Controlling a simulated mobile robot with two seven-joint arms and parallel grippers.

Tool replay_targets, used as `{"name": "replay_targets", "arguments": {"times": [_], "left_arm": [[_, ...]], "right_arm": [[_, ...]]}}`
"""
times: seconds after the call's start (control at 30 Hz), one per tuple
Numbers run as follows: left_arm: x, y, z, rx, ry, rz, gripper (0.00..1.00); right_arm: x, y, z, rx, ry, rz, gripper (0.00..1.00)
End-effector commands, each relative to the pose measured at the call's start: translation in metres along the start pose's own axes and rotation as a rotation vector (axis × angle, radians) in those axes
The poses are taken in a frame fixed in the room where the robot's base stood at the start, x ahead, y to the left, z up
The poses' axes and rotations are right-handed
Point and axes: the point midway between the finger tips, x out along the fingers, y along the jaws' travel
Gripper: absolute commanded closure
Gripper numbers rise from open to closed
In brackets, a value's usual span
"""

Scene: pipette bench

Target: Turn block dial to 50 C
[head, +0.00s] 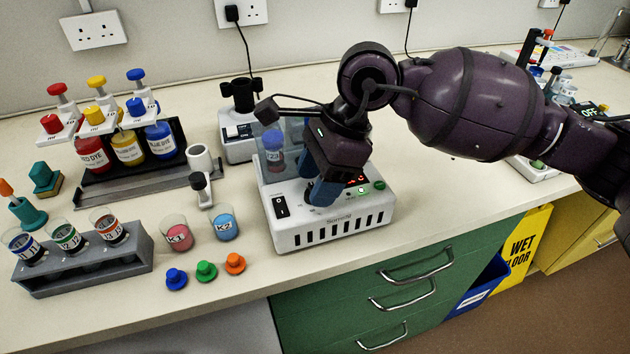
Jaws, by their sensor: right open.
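The white block heater (312,236) stands near the middle of the bench, with a black rocker switch (282,207), a small red display (357,179) and a green button (380,185) on its top panel. My right gripper (322,193) reaches in from the right and points down onto this panel. Its blue fingers are open, with their tips low at the panel. The dial is hidden by the fingers, so its setting and any contact with it cannot be told. The display digits are too small to read. My left gripper is out of view.
A clear cover with a blue-capped tube (273,143) rises at the heater's back left. A white device with a black top (240,135) stands behind. Left are cups K1 (177,236) and K2 (225,226), loose caps (206,271), a grey rack (85,268) and dye bottles (127,148).

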Motion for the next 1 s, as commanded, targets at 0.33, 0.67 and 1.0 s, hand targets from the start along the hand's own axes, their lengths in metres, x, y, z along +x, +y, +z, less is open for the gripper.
{"name": "replay_targets", "arguments": {"times": [0.33,0.67,1.0], "left_arm": [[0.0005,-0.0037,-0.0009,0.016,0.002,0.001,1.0],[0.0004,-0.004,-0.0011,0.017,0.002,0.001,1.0],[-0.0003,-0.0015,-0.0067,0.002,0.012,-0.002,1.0]], "right_arm": [[0.0097,0.0,0.0003,0.001,-0.001,-0.001,0.46],[0.0095,0.0,0.0002,0.001,-0.001,0.0,0.8],[0.0083,0.0004,0.0007,0.019,0.0,-0.009,0.95]]}}
